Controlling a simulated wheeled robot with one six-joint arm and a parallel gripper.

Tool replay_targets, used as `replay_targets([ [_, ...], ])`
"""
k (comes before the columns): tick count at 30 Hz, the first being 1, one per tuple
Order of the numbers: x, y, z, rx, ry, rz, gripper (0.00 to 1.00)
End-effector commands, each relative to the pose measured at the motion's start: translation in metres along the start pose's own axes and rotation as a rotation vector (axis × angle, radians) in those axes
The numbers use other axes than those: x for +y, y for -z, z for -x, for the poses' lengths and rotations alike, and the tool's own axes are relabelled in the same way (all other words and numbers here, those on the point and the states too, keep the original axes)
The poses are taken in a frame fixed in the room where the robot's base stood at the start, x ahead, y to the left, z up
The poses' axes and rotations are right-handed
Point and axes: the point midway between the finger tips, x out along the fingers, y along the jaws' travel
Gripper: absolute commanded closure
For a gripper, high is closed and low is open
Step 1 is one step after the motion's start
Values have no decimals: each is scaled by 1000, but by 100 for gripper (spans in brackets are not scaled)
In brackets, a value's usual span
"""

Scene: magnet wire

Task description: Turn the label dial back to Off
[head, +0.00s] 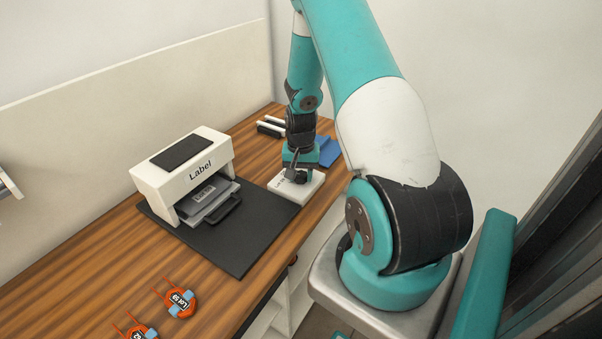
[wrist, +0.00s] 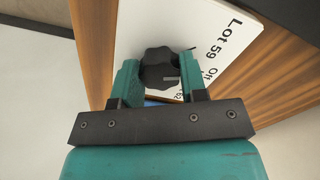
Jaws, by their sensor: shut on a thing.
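In the head view my gripper (head: 299,174) reaches down over the white plate (head: 312,187) and mostly hides the knob.
A white label machine (head: 184,166) with a grey tray (head: 212,200) stands on a dark mat (head: 247,240) left of the plate. Orange lot tags (head: 181,302) lie at the front. A blue item (head: 328,152) and black-and-white bars (head: 271,127) lie behind my gripper.

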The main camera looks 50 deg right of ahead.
Motion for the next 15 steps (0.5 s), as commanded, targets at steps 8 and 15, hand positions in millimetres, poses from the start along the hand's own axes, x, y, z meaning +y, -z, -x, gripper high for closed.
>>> replay_targets([
  [8,0,1,1,3,0,-212,84],
  [15,0,2,1,4,0,-334,84],
])
